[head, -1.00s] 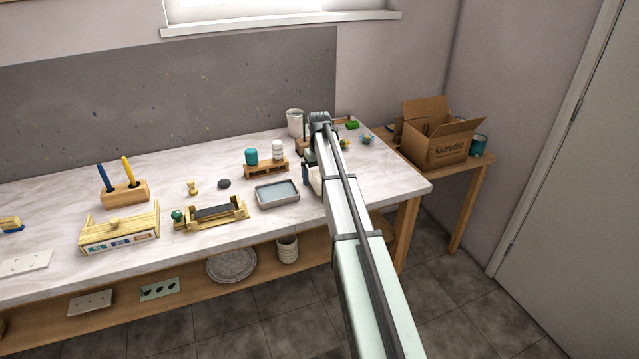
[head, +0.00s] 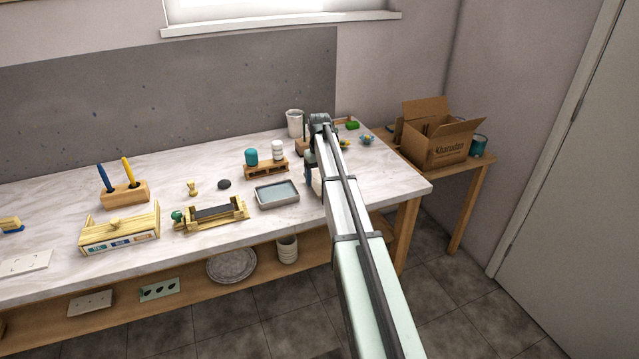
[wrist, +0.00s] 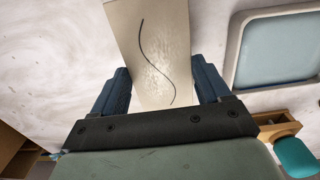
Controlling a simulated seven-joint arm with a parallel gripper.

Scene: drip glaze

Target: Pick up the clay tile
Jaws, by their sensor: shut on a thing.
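The clay tile (wrist: 158,50) is a flat cream slab with a wavy dark line on its face. In the wrist view it sits between the two blue fingers of my gripper (wrist: 160,78), which is shut on its sides. Its far end runs out of the top of the picture. In the head view my arm hides most of the gripper and tile; a pale sliver of the tile (head: 316,184) shows left of the arm. I cannot tell how far it is above the table.
A grey tray with a blue inside (head: 277,194) lies close left of the gripper, also in the wrist view (wrist: 280,50). A white pitcher (head: 295,122) stands behind.

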